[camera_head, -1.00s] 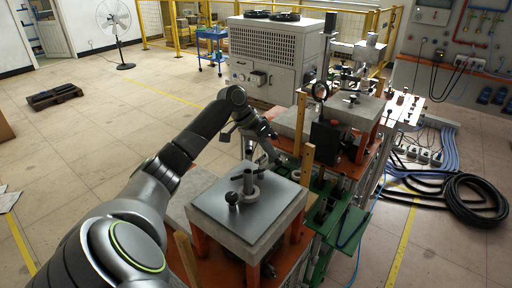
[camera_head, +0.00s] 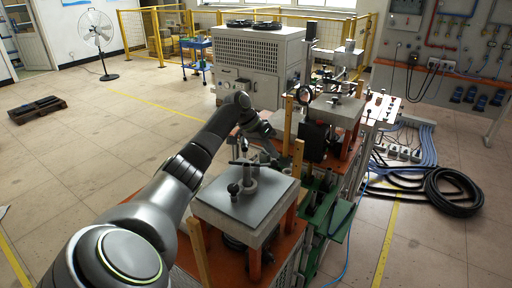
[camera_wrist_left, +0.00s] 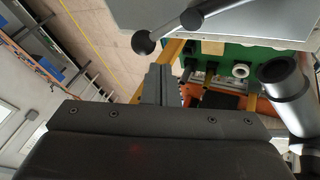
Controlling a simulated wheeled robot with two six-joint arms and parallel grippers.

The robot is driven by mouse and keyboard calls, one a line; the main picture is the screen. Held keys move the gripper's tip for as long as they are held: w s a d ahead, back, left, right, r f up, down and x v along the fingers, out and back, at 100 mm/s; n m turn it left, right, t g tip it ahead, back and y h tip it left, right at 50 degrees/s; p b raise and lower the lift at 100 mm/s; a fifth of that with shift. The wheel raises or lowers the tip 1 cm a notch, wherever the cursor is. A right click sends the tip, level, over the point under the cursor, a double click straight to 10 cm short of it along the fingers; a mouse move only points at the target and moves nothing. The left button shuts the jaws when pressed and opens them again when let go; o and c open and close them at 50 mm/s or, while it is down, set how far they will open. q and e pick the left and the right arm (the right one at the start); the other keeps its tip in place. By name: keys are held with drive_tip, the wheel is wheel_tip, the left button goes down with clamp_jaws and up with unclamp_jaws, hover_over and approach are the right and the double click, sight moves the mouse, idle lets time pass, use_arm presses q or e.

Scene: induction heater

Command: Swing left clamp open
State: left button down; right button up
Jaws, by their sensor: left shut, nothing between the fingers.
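The left clamp stands on the near grey plate (camera_head: 222,200) in the head view. It has an upright metal post (camera_head: 251,184), a lever bar across its top and a dark ball knob (camera_head: 233,188). In the left wrist view the ball knob (camera_wrist_left: 143,42) is on the end of a rod at the upper middle. My left gripper (camera_head: 273,152) is just behind the clamp in the head view, and its fingertips are hard to make out. In the wrist view my shut fingers (camera_wrist_left: 158,82) are empty, below the knob and apparently apart from it. My right gripper is not in view.
A second grey block (camera_head: 340,110) with another clamp stands farther back, beside a dark panel (camera_head: 313,142). A big grey heater cabinet (camera_head: 262,65) is behind. Wooden posts (camera_head: 198,252) rise at the plate's edge. Black hoses (camera_head: 452,192) lie on the right floor.

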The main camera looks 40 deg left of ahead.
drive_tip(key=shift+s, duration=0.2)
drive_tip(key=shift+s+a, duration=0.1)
